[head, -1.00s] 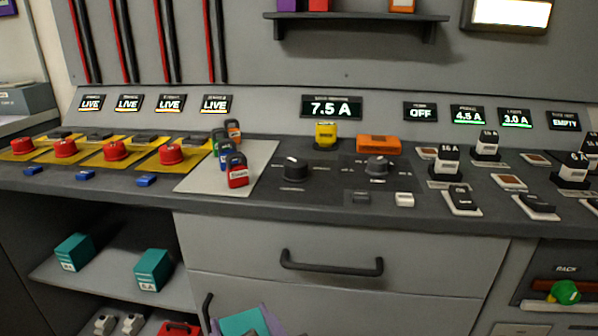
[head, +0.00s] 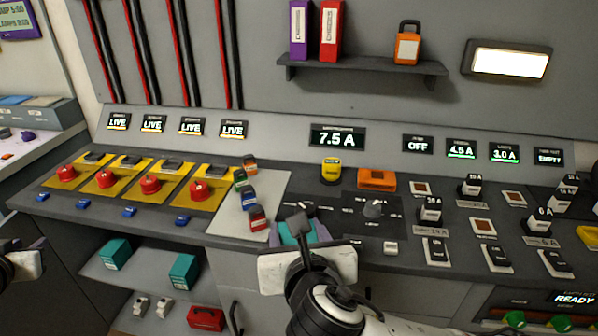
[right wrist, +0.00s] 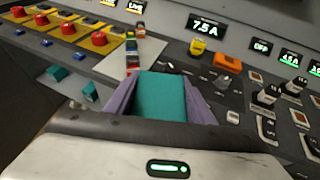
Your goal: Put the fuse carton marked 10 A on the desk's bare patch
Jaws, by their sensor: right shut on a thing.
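A teal carton (head: 297,232) sits between the purple fingers of my right gripper (head: 298,233), held in front of the console's front edge. It also shows in the right wrist view (right wrist: 161,96), gripped on both sides; no marking is readable on it. My left gripper (head: 36,246) is at the left edge of the head view, partly cut off, and its jaw opening cannot be made out. Two more teal cartons stand on the shelf below the console, one at left (head: 115,253) and one at right (head: 184,271). A pale desk (head: 62,142) is partly in view at far left.
The console has red knobs (head: 150,183), a light plate (head: 272,190) with several padlocks, a yellow block (head: 331,170) and an orange block (head: 376,180). Black switches crowd its right side. A grey tray (head: 42,116) stands at the desk's back. A red box (head: 206,318) lies low.

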